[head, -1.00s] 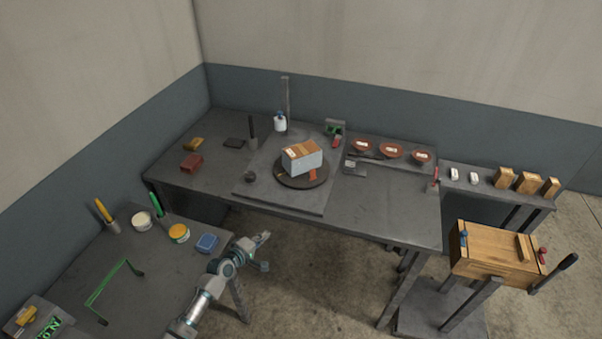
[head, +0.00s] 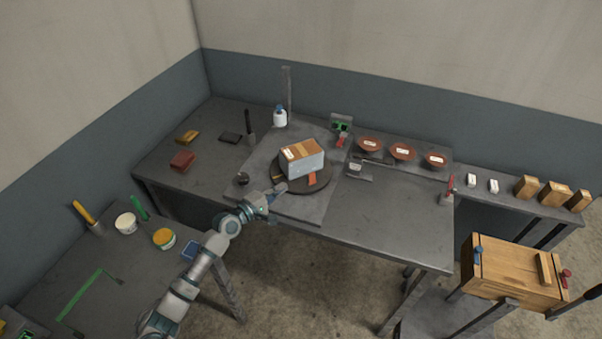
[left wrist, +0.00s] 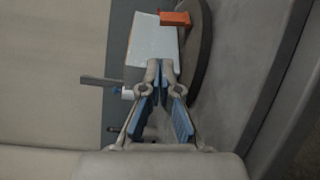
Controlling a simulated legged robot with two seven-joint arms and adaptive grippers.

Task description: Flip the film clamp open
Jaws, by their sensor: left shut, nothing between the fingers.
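The film clamp appears to be the small orange piece (head: 312,179) on the front rim of the dark round turntable (head: 292,187). It also shows as an orange block (left wrist: 175,18) at the top of the left wrist view. Whether its flap is up or down is too small to tell. A grey box (head: 303,165) with a brown top stands on the turntable. My left gripper (head: 281,188) is shut and empty near the turntable's front left edge, left of the orange piece. In the left wrist view its fingertips (left wrist: 160,72) meet before the box's pale side. My right gripper is out of view.
A post (head: 288,92) and a white bottle (head: 280,118) stand behind the turntable. A small dark round object (head: 242,179) lies left of my gripper. Reddish bowls (head: 403,152) line the back right. The table's front right is clear.

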